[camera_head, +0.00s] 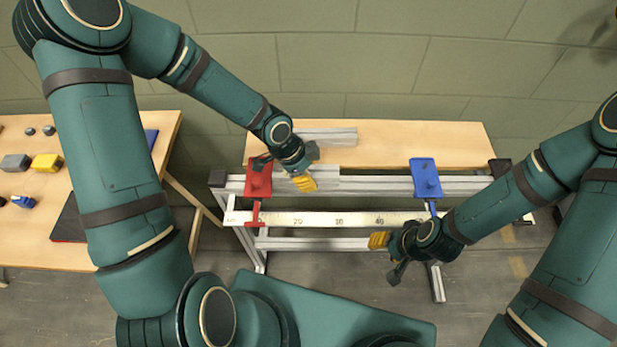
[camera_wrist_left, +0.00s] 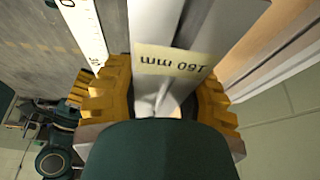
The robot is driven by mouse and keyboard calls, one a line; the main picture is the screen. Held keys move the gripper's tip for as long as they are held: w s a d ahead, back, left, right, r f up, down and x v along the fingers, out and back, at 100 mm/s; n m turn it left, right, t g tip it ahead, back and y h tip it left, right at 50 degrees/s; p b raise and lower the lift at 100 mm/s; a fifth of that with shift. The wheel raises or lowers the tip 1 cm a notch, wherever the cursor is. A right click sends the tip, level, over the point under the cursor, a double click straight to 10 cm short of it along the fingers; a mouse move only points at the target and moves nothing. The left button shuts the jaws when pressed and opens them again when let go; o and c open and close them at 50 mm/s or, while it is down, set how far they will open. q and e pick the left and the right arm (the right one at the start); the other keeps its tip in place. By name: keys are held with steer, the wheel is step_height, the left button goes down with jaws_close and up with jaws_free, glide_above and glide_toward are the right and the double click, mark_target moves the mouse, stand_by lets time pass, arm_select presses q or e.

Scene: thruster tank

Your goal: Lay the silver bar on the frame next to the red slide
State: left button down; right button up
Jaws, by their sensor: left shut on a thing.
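My left gripper (camera_head: 303,183) is shut on a silver bar (camera_head: 327,177), just right of the red slide (camera_head: 258,178). In the left wrist view the bar (camera_wrist_left: 150,95) sits between the yellow fingers and carries a "150 mm" label. The bar is level with the top rail of the silver frame (camera_head: 385,187); I cannot tell whether it touches the rail. The gripper hides part of the bar. My right gripper (camera_head: 379,241) is in front of the frame, below the blue slide (camera_head: 426,178); its finger opening is unclear.
Another silver bar (camera_head: 317,136) lies on the wooden table (camera_head: 420,140) behind the frame. A white ruler (camera_head: 340,219) runs along the frame's front. A second table (camera_head: 25,240) at left holds small blocks. The rail between the held bar and blue slide is clear.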

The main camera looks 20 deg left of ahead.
arm_select(q)
steer(key=shift+f, duration=0.45)
steer(key=shift+f, duration=0.15)
steer(key=c, duration=0.6)
jaws_free()
steer(key=p+v, duration=0.5)
steer(key=v, duration=0.5)
steer(key=shift+a+r, duration=0.15)
steer(key=shift+r, duration=0.2)
steer(key=shift+v, duration=0.8)
steer(key=shift+s+f, duration=0.1)
steer(key=shift+s, duration=0.05)
